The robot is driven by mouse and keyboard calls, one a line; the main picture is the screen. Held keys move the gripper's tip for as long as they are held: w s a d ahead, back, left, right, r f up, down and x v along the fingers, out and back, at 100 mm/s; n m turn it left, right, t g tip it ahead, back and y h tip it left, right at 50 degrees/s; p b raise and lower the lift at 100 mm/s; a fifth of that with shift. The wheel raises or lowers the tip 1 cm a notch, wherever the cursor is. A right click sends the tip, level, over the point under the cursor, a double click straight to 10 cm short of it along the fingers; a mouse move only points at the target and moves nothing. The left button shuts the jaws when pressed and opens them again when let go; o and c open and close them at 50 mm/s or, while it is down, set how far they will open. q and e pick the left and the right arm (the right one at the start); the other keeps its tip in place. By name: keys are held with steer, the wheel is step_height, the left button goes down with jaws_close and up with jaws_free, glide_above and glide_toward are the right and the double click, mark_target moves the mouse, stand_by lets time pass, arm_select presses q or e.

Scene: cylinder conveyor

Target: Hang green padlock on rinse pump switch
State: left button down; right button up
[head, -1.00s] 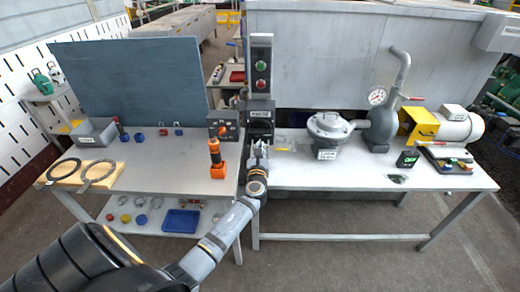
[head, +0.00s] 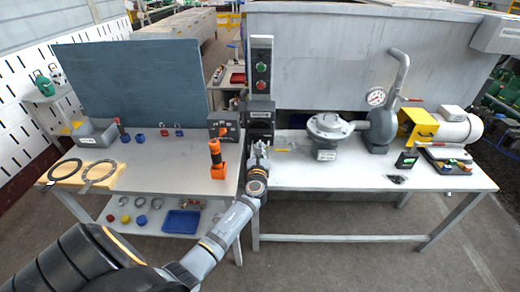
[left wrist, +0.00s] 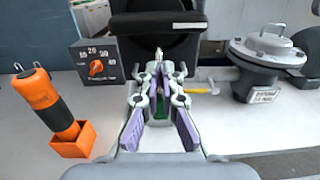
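My left gripper (head: 258,152) reaches up to the front of a black switch box (head: 260,114) on the post between the two benches. In the left wrist view, its fingers (left wrist: 160,88) are closed around a small green body, which I take as the green padlock (left wrist: 160,110). A silver shackle-like part shows between the fingertips, close to the black switch box (left wrist: 158,42). The fingers hide most of the padlock, and I cannot tell whether the shackle touches the switch. The label above the box is too small to read surely. My right gripper is not in view.
An orange-handled tool in an orange holder (head: 217,170) stands left of my gripper. A grey dial box (head: 223,127) sits behind it. A grey lidded pump housing (head: 328,128) stands to the right. A red and green button panel (head: 261,68) is above the switch box.

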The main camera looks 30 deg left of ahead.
arm_select(q)
steer(key=shift+r, duration=0.4)
steer(key=shift+f+p+v, duration=0.2)
steer(key=shift+p+v, duration=0.1)
steer(key=shift+v, duration=1.05)
steer(key=shift+f+p+v, duration=0.25)
steer(key=shift+p+v, duration=0.05)
steer(key=shift+v, duration=1.05)
steer(key=shift+d, duration=0.1)
steer(key=shift+w+f, duration=0.1)
